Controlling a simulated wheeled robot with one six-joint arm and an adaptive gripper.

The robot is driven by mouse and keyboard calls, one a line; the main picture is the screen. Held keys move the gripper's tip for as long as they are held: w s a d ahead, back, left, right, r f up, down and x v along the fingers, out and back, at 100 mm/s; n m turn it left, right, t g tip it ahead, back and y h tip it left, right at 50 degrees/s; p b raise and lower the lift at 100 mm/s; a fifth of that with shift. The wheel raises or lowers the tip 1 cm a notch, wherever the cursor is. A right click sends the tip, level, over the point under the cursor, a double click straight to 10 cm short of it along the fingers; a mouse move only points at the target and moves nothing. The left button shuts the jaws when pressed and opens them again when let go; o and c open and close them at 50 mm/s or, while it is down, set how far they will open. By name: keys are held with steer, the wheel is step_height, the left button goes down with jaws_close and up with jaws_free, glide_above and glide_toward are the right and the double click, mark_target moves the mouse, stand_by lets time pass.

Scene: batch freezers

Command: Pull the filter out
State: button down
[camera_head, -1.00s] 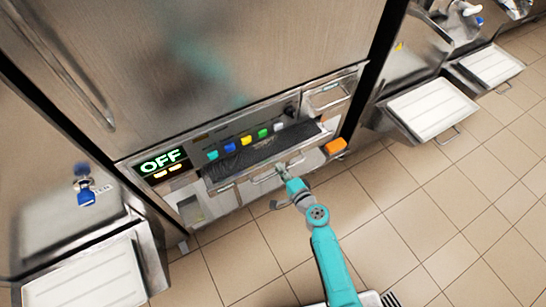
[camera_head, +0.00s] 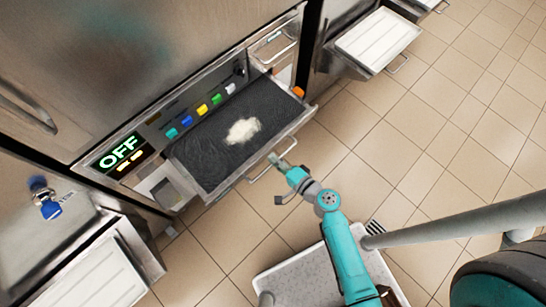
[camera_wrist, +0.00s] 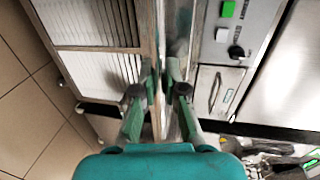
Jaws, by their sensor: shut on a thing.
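The filter is a wide tray with a dark mesh top (camera_head: 212,152) and a pale patch on it. It stands well out of the front of the machine, below the coloured buttons. A metal handle bar (camera_head: 258,176) runs along its front edge. My gripper (camera_head: 275,160) is at this handle, shut on it; the fingertips partly hide the grip. In the wrist view the gripper (camera_wrist: 160,80) closes at a narrow metal edge. White pleated panels (camera_wrist: 98,70) in a frame show left of the fingers there.
A screen (camera_head: 118,151) reads OFF beside the row of buttons. A small drawer with a handle (camera_head: 272,48) is right of the filter. White trays (camera_head: 378,38) jut out from neighbouring machines. Tiled floor (camera_head: 440,130) lies clear in front at right.

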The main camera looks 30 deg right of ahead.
steer(key=c, duration=1.2)
jaws_free()
steer(key=v, duration=1.2)
steer(key=shift+f, duration=0.1)
